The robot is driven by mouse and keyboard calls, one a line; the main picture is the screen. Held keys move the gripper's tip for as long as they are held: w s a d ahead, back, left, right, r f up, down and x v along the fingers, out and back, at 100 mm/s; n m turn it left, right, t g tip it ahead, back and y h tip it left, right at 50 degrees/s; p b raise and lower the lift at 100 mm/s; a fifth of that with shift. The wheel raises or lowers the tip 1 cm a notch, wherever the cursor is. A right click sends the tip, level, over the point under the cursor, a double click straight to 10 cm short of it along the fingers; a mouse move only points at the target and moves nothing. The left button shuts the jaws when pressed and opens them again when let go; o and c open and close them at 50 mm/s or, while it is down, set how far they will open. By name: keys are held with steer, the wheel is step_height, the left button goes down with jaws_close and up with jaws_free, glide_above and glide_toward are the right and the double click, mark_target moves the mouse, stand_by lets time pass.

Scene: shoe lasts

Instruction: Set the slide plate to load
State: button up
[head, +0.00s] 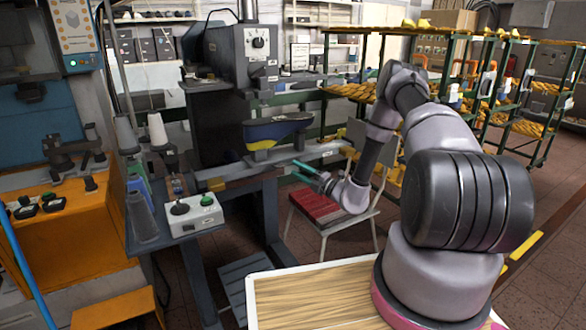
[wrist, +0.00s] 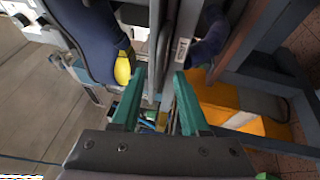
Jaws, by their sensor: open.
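The slide plate appears to be the light grey metal bar (head: 318,153) that runs out from the dark machine (head: 222,60) in the head view. A dark blue shoe (head: 278,131) with a yellow base sits above it. My gripper (head: 308,173) is open, with its teal fingers just below and in front of the bar. In the wrist view, my gripper (wrist: 158,105) has a clear gap between the fingers. Grey rails, one with a white label (wrist: 181,50), run up past the gap. The blue shoe with its yellow end (wrist: 122,68) is at the upper left. I cannot tell whether the fingers touch anything.
A red-seated chair (head: 318,205) is below my arm. Racks with yellow lasts (head: 350,90) fill the back. A wooden tabletop (head: 310,295) lies in front.

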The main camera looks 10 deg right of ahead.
mark_target(280, 158)
steer(key=shift+x, duration=1.35)
jaws_close()
stand_by(0.4)
